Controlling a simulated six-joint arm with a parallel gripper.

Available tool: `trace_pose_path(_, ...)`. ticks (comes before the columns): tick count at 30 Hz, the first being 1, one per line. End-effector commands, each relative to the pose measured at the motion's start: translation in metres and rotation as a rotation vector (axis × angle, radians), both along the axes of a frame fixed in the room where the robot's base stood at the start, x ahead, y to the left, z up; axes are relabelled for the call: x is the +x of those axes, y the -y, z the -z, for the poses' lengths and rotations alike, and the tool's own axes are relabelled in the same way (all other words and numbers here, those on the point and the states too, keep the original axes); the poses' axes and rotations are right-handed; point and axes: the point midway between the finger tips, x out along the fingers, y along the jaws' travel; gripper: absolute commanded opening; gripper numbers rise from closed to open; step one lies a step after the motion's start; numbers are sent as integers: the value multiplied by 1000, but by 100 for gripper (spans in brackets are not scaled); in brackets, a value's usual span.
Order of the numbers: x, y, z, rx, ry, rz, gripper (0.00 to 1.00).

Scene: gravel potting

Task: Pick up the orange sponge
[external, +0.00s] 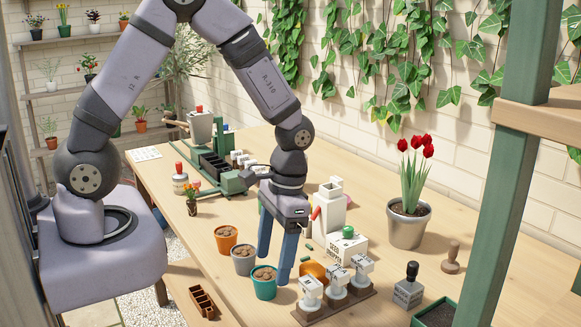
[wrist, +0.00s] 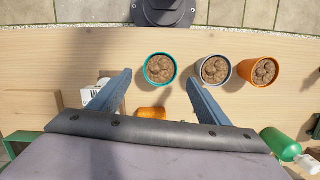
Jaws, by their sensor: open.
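The orange sponge (external: 314,269) lies on the wooden table, just right of my gripper's fingers in the external view and partly hidden behind white-topped items. In the wrist view the sponge (wrist: 151,113) shows between the bases of my fingers, with its lower part cut off by my gripper body. My gripper (external: 274,270) points down with two blue fingers spread apart and nothing between the tips. In the wrist view my gripper (wrist: 159,78) is also open, its tips near the teal pot. Whether the fingers touch anything is unclear.
A teal pot (external: 264,289), a grey pot (external: 243,264) and an orange pot (external: 226,241), all filled with brown stones, stand in a row beside the fingers. White-topped pieces on a brown rack (external: 335,305) and a white box (external: 346,249) flank the sponge. A tulip pot (external: 408,230) stands at right.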

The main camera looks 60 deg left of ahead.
Motion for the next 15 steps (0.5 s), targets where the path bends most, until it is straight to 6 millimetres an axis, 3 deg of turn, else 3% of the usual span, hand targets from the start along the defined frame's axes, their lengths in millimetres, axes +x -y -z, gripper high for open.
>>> trace_pose_path(3,49,8,-8,-7,80,-32,70)
trace_pose_path(7,88,13,-26,-18,166,-73,70)
trace_pose_path(15,93,14,-29,-13,178,-148,70)
